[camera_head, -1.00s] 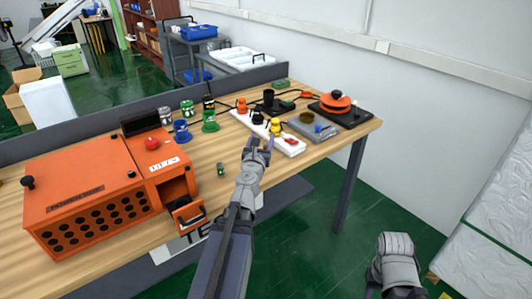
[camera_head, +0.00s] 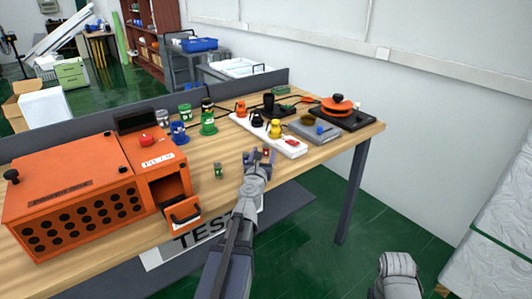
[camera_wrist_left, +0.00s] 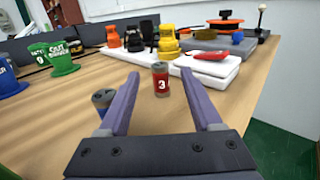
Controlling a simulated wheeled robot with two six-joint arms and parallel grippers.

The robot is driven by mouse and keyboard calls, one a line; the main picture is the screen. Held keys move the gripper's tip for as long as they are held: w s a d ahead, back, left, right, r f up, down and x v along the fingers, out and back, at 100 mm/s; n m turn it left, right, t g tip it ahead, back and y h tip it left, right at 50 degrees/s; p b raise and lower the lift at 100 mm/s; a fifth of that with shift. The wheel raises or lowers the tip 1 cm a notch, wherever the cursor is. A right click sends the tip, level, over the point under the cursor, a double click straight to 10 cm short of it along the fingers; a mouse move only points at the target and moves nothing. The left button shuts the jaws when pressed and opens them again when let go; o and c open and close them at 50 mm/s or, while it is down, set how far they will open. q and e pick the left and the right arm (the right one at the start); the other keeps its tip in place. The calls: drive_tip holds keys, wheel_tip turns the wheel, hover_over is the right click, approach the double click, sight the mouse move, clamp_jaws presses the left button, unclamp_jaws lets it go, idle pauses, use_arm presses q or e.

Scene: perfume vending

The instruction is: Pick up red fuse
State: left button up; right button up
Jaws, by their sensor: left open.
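The red fuse, a small red cylinder marked "3" with a metal cap, stands upright on the wooden table. In the left wrist view the red fuse (camera_wrist_left: 160,84) is ahead of and between the finger lines. In the head view the red fuse (camera_head: 266,153) shows only partly between the fingertips. My left gripper (camera_head: 257,157) is open and empty, low over the table; its two fingers also show in the left wrist view (camera_wrist_left: 163,90). My right gripper is out of view; only part of my right arm shows at bottom right.
A small green fuse (camera_head: 218,170) stands left of the left gripper. An orange machine (camera_head: 75,205) with an open drawer (camera_head: 184,214) is at the left. The table's front edge is close.

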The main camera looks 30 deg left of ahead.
sight(265, 148)
use_arm(q)
drive_tip(key=x, duration=0.5)
drive_tip(key=shift+c, duration=0.2)
clamp_jaws()
idle(0.3)
